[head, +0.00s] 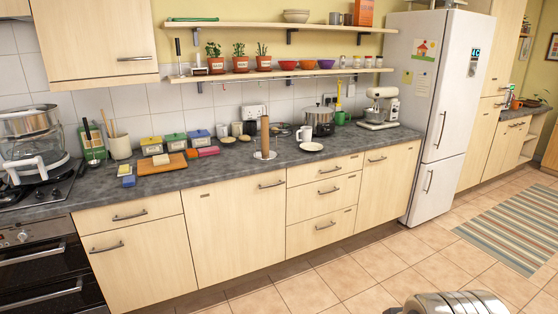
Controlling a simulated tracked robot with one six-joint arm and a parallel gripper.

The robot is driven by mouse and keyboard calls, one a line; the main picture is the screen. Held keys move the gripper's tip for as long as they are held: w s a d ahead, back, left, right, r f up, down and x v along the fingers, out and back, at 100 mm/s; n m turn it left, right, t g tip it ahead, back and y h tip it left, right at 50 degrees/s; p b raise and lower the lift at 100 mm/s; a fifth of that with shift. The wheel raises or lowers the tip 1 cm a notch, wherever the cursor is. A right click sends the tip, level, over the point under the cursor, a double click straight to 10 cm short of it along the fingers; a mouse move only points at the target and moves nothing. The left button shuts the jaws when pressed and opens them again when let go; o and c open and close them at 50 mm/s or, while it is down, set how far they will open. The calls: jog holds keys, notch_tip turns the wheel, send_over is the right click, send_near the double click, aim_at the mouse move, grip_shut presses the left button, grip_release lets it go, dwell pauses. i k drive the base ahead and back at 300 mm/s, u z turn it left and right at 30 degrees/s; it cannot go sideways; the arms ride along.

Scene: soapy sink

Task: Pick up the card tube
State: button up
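A brown upright tube (265,133), which looks like the card tube, stands on the grey counter near its front edge. It appears to sit on a small holder with a pale round base (265,155). The tube is upright and nothing touches it from above. My gripper's fingers do not show in this view, so I see nothing of their opening or of anything held.
Right of the tube are a white mug (304,133), a white plate (311,147), a steel pot (320,115) and a mixer (381,107). Left are tins (174,143) and a wooden board (163,164). Shelves (285,74) hang above. Tiled floor (350,277) is open in front.

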aim_at(264, 120)
jog(key=i, duration=3.55)
jog(key=u, duration=1.9)
